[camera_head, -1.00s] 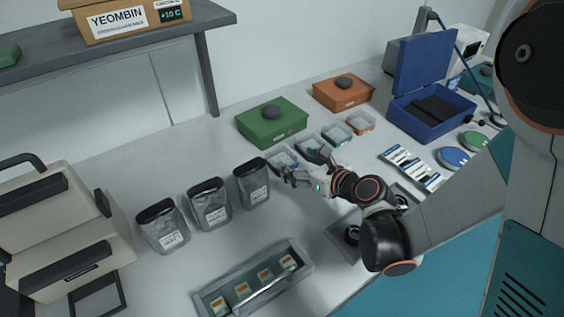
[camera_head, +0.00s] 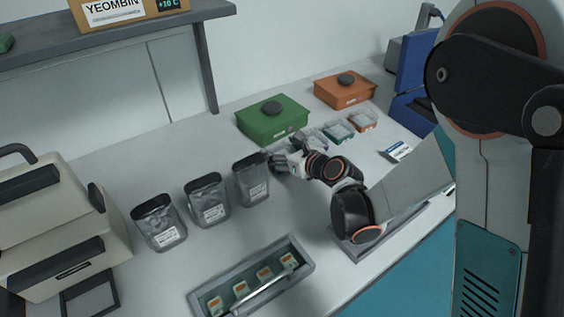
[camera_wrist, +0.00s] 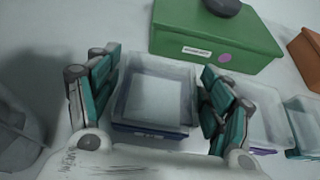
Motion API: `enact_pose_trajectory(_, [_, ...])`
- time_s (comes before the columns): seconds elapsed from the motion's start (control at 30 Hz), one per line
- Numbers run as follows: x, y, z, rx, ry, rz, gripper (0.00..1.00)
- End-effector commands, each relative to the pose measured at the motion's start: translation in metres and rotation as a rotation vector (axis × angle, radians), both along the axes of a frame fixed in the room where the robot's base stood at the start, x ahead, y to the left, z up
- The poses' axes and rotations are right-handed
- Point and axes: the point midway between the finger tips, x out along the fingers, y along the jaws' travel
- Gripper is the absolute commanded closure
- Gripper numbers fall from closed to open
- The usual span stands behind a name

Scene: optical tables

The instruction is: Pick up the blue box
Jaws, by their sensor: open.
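In the wrist view, a small clear-topped box with a blue base (camera_wrist: 150,132) lies between the open fingers of my gripper (camera_wrist: 158,85). A gap shows between the box and the fingers on both sides. In the head view my gripper (camera_head: 284,160) is low over the table, in front of the green box, and mostly hides this small box. A larger blue case (camera_head: 412,70) with a raised lid stands at the back right, partly hidden by my arm.
A small clear box with a purple base (camera_wrist: 262,118) stands close right of my gripper. Teal (camera_head: 338,132) and orange (camera_head: 363,118) ones follow. The green box (camera_head: 268,126) is right behind, the larger orange box (camera_head: 345,94) beyond.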

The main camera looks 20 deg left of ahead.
Motion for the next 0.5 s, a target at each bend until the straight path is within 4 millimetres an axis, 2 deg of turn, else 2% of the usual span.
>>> enact_pose_trajectory(0.07, [-0.0002, -0.0003, 0.0007, 0.000, 0.000, 0.000, 0.27])
enact_pose_trajectory(0.1, [-0.0002, -0.0003, 0.0007, 0.000, 0.000, 0.000, 0.31])
enact_pose_trajectory(0.23, [-0.0003, -0.0004, 0.0007, 0.000, 0.000, 0.000, 0.61])
enact_pose_trajectory(0.5, [-0.0003, -0.0005, 0.0008, 0.000, 0.000, 0.000, 0.62])
